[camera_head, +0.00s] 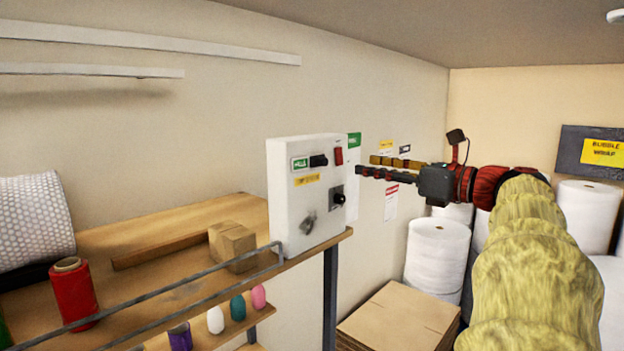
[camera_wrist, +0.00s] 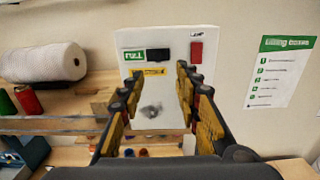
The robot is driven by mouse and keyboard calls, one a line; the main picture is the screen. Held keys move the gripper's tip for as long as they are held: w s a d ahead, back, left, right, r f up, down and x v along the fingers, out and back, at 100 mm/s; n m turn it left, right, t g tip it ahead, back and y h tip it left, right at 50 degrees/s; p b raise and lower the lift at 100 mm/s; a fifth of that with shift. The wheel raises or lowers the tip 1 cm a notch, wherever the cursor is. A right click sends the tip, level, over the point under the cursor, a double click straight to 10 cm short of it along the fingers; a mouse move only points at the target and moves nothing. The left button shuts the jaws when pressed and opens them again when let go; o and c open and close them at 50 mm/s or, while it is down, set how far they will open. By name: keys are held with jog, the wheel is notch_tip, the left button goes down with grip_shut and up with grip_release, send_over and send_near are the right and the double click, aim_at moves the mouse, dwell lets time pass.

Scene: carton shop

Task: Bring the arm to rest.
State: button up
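My gripper (camera_head: 364,165) is stretched out to the left on my arm, in the air just right of the white control box (camera_head: 284,190). Its two fingers are apart with nothing between them; in the wrist view the open gripper (camera_wrist: 158,76) frames the white control box (camera_wrist: 150,60). The box's face carries a black switch (camera_head: 318,160), a red switch (camera_head: 338,156), a black knob (camera_head: 338,198) and a grey metal piece (camera_head: 308,222). I see a gap between the fingertips and the box in the head view.
The box stands at the end of a wooden shelf (camera_head: 190,220) with a metal rail. A small cardboard box (camera_head: 232,244), a red spool (camera_head: 73,292) and a bubble wrap roll (camera_head: 32,222) are there. White rolls (camera_head: 437,256) and stacked cardboard (camera_head: 398,318) stand below my arm.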

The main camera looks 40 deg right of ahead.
jog(key=w+a+f+n+g+y+b, duration=0.1)
jog(key=w+a+f+n+g+b, duration=0.15)
jog(key=a+f, duration=0.5)
jog(key=w+a+f+n+g+y+b, duration=0.1)
jog(key=w+a+f+n+g+b, duration=0.1)
jog(key=w+a+f+n+b, duration=0.5)
jog(key=s+a+f+n+g+b, duration=0.25)
jog(key=a+f, duration=0.45)
jog(key=f, duration=0.4)
jog(key=s+a+f+n+g+b, duration=0.1)
jog(key=s+a+f+n+g, duration=0.15)
jog(key=a+f, duration=0.55)
jog(key=s+a+f+n+g+h+b, duration=0.1)
jog(key=s+a+f+n+b, duration=0.1)
jog(key=s+f+n+b, duration=0.2)
jog(key=s+a+f+n+g+h+b, duration=0.1)
jog(key=s+a+f+n+b, duration=0.2)
jog(key=f+n, duration=0.6)
jog(key=s+a+f+n+g+h+b, duration=0.1)
jog(key=s+a+f+n+b, duration=0.2)
jog(key=f, duration=1.7)
jog(key=shift+s+a+f+n+b, duration=0.15)
jog(key=shift+s+n+b, duration=1.8)
jog(key=shift+n, duration=0.4)
